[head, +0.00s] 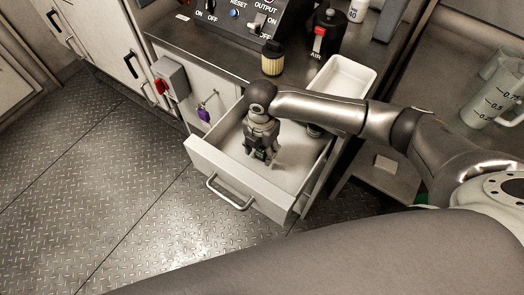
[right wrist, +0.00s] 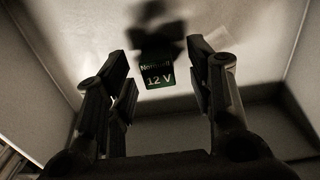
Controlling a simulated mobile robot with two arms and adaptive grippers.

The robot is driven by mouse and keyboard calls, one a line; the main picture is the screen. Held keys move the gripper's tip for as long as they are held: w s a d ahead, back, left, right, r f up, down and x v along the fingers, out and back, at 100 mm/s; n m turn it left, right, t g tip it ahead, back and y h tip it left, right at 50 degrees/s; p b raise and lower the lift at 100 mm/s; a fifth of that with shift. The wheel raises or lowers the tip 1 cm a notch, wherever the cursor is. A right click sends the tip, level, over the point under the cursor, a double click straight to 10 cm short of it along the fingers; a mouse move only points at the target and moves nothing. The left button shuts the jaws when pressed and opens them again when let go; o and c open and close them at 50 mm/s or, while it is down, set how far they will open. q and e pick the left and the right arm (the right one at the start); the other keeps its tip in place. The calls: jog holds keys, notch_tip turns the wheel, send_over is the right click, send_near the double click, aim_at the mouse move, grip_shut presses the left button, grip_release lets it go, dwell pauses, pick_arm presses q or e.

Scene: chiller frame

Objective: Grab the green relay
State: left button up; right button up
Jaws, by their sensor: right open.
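The green relay (right wrist: 158,76) is a small dark green block with light lettering that includes "12 V". In the right wrist view it is between my right gripper's fingers, with visible gaps on both sides. In the head view the relay (head: 260,155) shows as a small green patch between the fingertips, partly hidden by them. My right gripper (head: 261,157) points down into the open drawer (head: 238,182), with its fingers apart around the relay. My left gripper is in neither view.
The drawer walls surround my right gripper; the drawer floor around it is mostly bare. A white tray (head: 352,78), a tan cylinder (head: 272,62) and a control box (head: 240,18) stand on the counter above. A measuring jug (head: 490,103) is at the right.

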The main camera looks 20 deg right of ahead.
jog(key=shift+f, duration=0.35)
jog(key=c, duration=1)
jog(key=shift+c, duration=0.2)
jog(key=shift+r, duration=0.15)
